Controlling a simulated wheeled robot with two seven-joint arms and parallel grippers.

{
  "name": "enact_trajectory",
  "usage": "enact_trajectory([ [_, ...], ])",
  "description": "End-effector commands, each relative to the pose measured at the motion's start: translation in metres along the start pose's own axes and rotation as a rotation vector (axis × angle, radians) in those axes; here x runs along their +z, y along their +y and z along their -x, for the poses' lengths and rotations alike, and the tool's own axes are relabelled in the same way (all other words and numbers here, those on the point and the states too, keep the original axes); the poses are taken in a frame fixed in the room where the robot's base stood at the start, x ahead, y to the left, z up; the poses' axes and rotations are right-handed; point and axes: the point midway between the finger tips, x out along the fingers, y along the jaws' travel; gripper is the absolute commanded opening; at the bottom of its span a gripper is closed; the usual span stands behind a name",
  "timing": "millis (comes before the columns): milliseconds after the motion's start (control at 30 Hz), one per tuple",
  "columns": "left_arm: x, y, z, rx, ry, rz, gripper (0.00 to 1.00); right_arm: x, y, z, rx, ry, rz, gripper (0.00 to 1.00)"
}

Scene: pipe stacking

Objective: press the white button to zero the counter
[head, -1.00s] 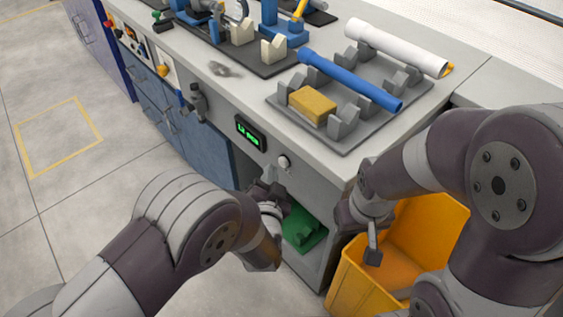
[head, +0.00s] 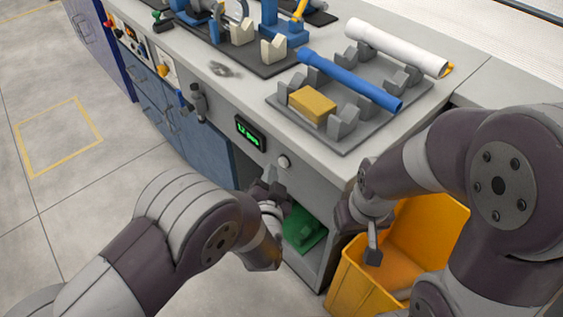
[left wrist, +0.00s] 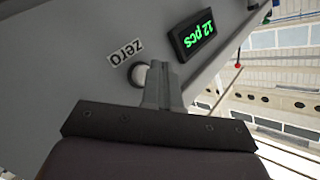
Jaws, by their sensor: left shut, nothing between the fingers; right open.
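The white button (head: 284,161) sits on the grey front panel of the bench, right of the counter display (head: 250,133). My right gripper (head: 372,245) is open over the yellow bin.
The yellow bin (head: 345,285) stands at the bench's front right. A green part (head: 303,232) lies in the opening under the panel. On the bench top, a grey rack (head: 345,147) holds a blue pipe (head: 352,80), a white pipe (head: 395,46) and a yellow block (head: 312,104).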

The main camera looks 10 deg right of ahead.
Motion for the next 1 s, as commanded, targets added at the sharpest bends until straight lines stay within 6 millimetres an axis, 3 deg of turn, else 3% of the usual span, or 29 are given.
enact_trajectory([
  [1000, -0.0065, 0.0065, -0.0088, 0.0, 0.0, 0.0, 0.0, 0.0, 0.0, -0.0002, 0.0, 0.0, 0.0, 0.72],
])
